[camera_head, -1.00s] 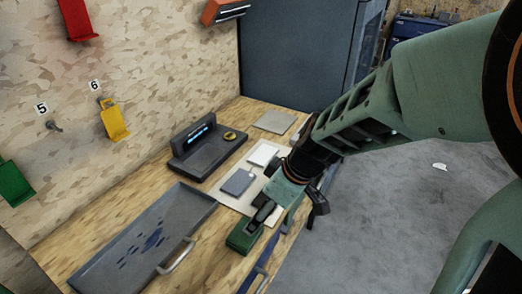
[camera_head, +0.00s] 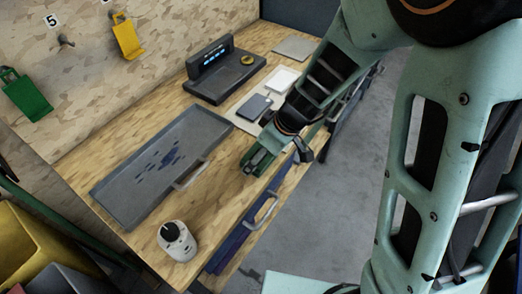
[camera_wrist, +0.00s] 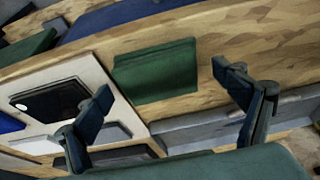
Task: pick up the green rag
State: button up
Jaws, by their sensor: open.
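The green rag (camera_wrist: 155,70) lies folded as a flat dark green rectangle on the wooden bench top in the wrist view. In the head view, the rag (camera_head: 252,165) is near the bench's front edge, partly covered by my gripper. My gripper (camera_wrist: 161,86) is open and empty, with one dark finger to each side of the rag in the picture. The fingers appear apart from it; the exact height above it is hard to tell. In the head view, the gripper's fingers are hard to separate from the rag.
A grey tray (camera_head: 135,178) with a handle lies left of the rag. A pale board (camera_head: 243,119) with a dark flat item (camera_head: 254,107) is behind it. A dark display device (camera_head: 222,78) stands farther back. A white object with a black knob (camera_head: 177,241) stands at the near corner.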

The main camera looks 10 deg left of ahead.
jog(key=shift+c, duration=0.4)
jog(key=c, duration=1.2)
jog(key=shift+o, duration=0.2)
jog(key=shift+r, duration=0.1)
